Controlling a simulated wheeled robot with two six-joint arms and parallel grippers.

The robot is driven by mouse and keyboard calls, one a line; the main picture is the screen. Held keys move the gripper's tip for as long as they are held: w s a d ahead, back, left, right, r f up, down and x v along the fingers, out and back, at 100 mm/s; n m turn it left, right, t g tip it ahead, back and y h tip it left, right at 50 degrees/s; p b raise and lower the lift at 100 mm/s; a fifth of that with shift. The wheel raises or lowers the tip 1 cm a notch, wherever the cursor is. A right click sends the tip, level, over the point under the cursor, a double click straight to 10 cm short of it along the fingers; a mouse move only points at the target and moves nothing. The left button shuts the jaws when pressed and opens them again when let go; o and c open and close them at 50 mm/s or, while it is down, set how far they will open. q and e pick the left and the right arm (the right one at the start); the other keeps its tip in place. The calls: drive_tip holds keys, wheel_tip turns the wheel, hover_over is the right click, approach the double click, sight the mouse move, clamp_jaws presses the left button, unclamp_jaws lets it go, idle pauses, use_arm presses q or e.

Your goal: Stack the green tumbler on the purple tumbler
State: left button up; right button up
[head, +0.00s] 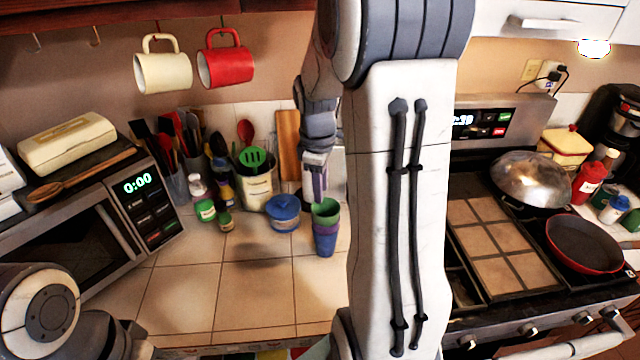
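The green tumbler (326,207) is at the top of a stack on the tiled counter. The purple tumbler (325,229) shows as a band directly under it, and a blue tumbler (325,245) is at the bottom. The stack looks upright and nested. My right gripper (316,198) points down just above and slightly left of the green tumbler's rim. Its fingers are small and seen side-on, so I cannot tell their gap or whether they touch the rim. My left gripper is out of view; only part of the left arm shows at lower left.
A microwave (100,235) is at left, a stove (505,240) at right. The front counter tiles are clear. My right arm hides the middle.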

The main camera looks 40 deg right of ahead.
drive_tip(key=shift+a+r, duration=0.15)
drive_tip(key=shift+r, duration=0.7)
drive_tip(key=s+a+y, duration=0.1)
drive_tip(key=s+a, duration=0.1)
drive_tip(key=a, duration=0.7)
drive_tip(key=s+a, duration=0.2)
drive_tip(key=a, duration=0.8)
drive_tip(key=s+a+y, duration=0.1)
drive_tip(key=s+a, duration=1)
drive_tip(key=s, duration=0.4)
drive_tip(key=shift+f+g, duration=0.25)
drive_tip(key=shift+g, duration=0.05)
drive_tip(key=shift+a, duration=0.1)
wheel_tip(320, 180, down, 4)
drive_tip(key=b, duration=0.4)
drive_tip(key=shift+w+f, duration=0.1)
drive_tip(key=shift+f, duration=0.05)
